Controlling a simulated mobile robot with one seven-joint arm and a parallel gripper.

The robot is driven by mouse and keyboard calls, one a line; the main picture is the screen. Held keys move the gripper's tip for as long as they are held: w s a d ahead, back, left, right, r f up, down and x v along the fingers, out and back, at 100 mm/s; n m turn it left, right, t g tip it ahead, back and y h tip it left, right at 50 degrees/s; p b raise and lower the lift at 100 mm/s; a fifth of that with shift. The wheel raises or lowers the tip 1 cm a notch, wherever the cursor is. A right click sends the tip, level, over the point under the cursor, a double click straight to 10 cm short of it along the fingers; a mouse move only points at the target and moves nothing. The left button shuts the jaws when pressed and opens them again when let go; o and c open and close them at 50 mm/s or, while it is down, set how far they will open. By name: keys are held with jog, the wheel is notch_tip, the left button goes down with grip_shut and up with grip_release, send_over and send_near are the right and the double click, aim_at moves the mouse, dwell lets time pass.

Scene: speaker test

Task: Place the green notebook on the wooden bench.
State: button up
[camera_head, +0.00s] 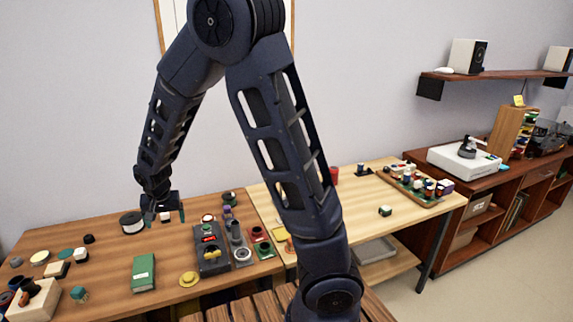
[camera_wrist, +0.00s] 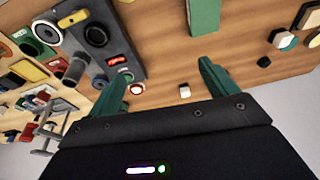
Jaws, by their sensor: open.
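The green notebook (camera_head: 143,272) lies flat on the brown wooden table, near its front edge, left of a dark device. It also shows, cut off by the top edge, in the wrist view (camera_wrist: 204,17). The slatted wooden bench (camera_head: 241,311) is at the bottom of the head view, in front of the table and partly hidden by my arm. My gripper (camera_head: 163,212) hangs over the back part of the table, behind the notebook and apart from it. In the wrist view its two green fingers (camera_wrist: 162,82) are spread with nothing held between them.
A dark device with a red display (camera_head: 210,250) and several small parts stand right of the notebook. A yellow round piece (camera_head: 189,279) lies close to it. A tape roll (camera_head: 132,222) is near my gripper. A lighter table (camera_head: 345,220) adjoins on the right.

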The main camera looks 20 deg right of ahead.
jog(key=s+d+r+y, duration=0.1)
jog(key=d+r, duration=0.6)
jog(key=d, duration=0.4)
jog(key=s+d+r, duration=0.2)
jog(key=d+r, duration=0.5)
jog(key=d, duration=0.3)
jog(key=s+d+r+t, duration=0.1)
jog(key=s+d+r, duration=0.2)
jog(key=s+d, duration=0.4)
jog(key=s+d+r+h, duration=0.1)
jog(key=s+d+r, duration=0.3)
jog(key=s+d, duration=0.3)
jog(key=shift+s+d+r+n+t, duration=0.2)
jog(key=shift+s+d+n+t, duration=0.1)
jog(key=shift+s+t, duration=0.1)
